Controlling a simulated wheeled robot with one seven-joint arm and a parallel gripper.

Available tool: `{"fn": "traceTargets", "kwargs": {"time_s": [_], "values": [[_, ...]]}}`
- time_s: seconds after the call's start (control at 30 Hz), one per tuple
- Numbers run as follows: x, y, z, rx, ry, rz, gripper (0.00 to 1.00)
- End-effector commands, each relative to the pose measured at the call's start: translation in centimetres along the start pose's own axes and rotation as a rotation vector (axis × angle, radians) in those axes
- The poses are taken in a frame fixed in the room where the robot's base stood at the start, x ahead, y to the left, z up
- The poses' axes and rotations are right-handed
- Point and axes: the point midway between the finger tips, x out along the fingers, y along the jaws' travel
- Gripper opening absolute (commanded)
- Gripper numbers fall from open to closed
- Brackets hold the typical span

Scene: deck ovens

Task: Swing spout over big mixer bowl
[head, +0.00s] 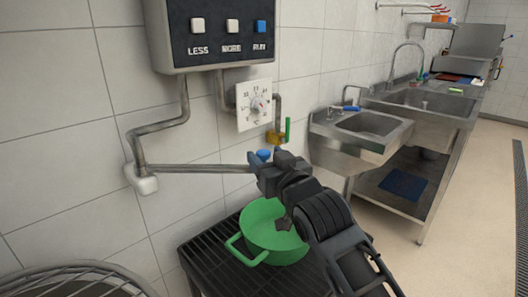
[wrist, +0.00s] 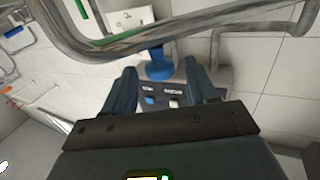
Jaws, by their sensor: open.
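The spout (head: 200,168) is a grey metal pipe running level from a white joint on the wall to the right, towards the green pot. A blue knob (head: 263,155) stands at its right end, by my gripper (head: 268,167). In the wrist view the blue knob (wrist: 158,66) lies between the two spread fingers of my gripper (wrist: 160,70); I cannot tell whether they touch it. The spout's outlet is hidden behind my gripper. The big mixer bowl (head: 75,276) shows only in part at the lower left, with a wire guard at its rim, away from the knob.
A green pot (head: 262,212) stands on a dark slatted rack (head: 225,268) below my gripper. A panel (head: 225,40) with LESS, MORE and RUN buttons and a dial (head: 254,104) are above. A green-handled valve (head: 288,130) is close behind. Steel sinks (head: 365,125) stand right.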

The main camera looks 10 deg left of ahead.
Motion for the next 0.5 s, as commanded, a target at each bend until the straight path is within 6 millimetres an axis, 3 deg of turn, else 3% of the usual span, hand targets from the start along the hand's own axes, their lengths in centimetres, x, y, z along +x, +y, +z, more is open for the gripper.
{"fn": "traceTargets", "kwargs": {"time_s": [0.2, 0.5], "values": [[2.1, 0.1, 0.0, -0.001, 0.000, 0.001, 0.57], [2.5, 0.1, 0.0, 0.000, 0.000, 0.001, 0.57]]}}
